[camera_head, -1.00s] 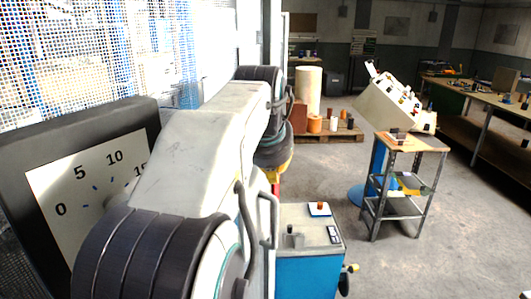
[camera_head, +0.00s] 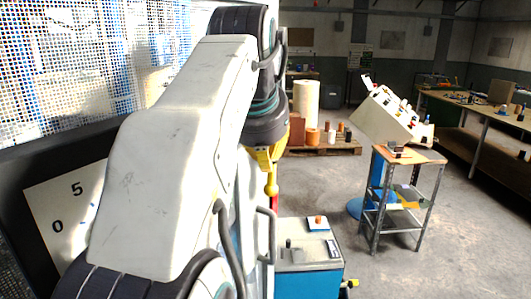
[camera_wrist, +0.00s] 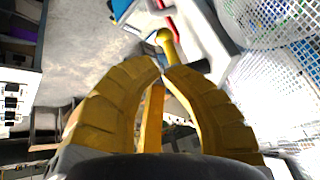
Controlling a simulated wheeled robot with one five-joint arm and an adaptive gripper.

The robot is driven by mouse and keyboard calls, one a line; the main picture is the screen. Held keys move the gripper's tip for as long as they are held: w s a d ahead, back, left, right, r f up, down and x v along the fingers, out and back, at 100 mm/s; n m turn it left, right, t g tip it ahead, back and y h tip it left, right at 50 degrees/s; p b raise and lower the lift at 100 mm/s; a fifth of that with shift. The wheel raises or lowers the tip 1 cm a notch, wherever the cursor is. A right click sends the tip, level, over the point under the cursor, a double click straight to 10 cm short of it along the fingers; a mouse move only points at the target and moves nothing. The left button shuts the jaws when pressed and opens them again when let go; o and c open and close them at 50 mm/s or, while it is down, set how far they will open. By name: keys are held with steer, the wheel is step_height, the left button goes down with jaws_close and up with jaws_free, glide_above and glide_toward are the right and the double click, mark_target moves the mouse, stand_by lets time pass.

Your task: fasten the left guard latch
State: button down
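My gripper (camera_wrist: 162,68) has ridged yellow fingers. In the wrist view their tips meet or nearly meet, with no object visible between them. A yellow lever with a round knob (camera_wrist: 164,36) lies just beyond the tips; I cannot tell whether they touch it. The knob also shows in the head view (camera_head: 271,189), just below my gripper (camera_head: 266,165). A red part (camera_wrist: 172,22) is beside the knob on the pale guard frame (camera_wrist: 205,35). I cannot make out the latch's catch, and my arm hides much of the guard in the head view.
A perforated mesh guard (camera_wrist: 270,22) is at the right of the wrist view. A dial plate (camera_head: 65,205) stands at the left of the head view. A blue cabinet (camera_head: 310,285) stands close below my gripper. A small shelf stand (camera_head: 408,153) is farther right, with open floor between.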

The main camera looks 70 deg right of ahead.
steer(key=shift+a+r, duration=0.35)
steer(key=shift+r, duration=0.2)
stand_by(0.6)
